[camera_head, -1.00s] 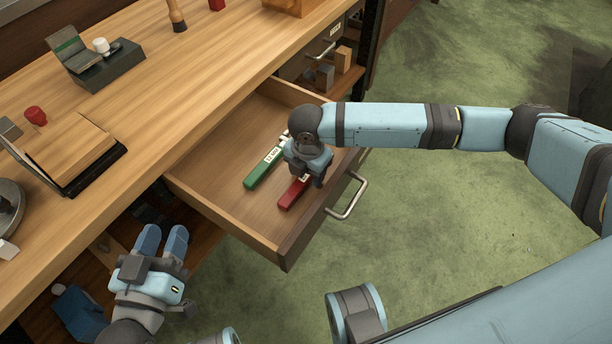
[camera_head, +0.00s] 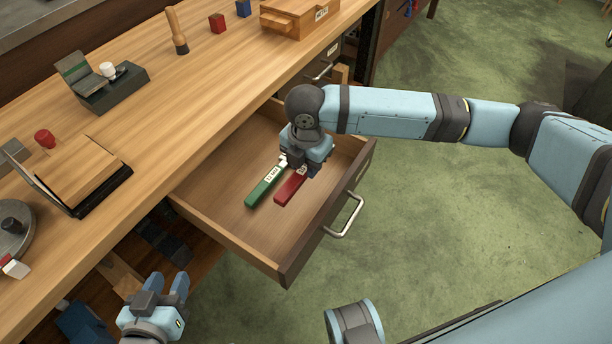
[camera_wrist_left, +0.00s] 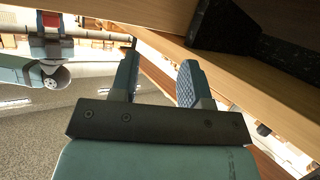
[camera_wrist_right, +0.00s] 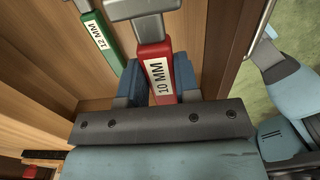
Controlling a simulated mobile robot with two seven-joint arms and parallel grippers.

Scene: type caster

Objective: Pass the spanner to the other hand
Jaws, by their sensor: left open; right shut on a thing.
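A red spanner (camera_head: 291,186) with a 10 MM label is in the open drawer area. My right gripper (camera_head: 308,168) is shut on it; the right wrist view shows the red handle (camera_wrist_right: 156,75) between the fingers. I cannot tell whether it is clear of the drawer floor. A green spanner (camera_head: 264,187), labelled 12 MM, lies beside it and also shows in the right wrist view (camera_wrist_right: 100,38). My left gripper (camera_head: 168,284) is open and empty, low in front of the bench, left of the drawer. Its fingers also show in the left wrist view (camera_wrist_left: 158,80).
The open drawer (camera_head: 235,236) juts out from the bench (camera_head: 160,105), its handle (camera_head: 345,216) at the front. On the bench are a wooden box (camera_head: 292,22), a dark stand (camera_head: 112,92) and a board (camera_head: 80,170). Green floor (camera_head: 450,210) is clear at the right.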

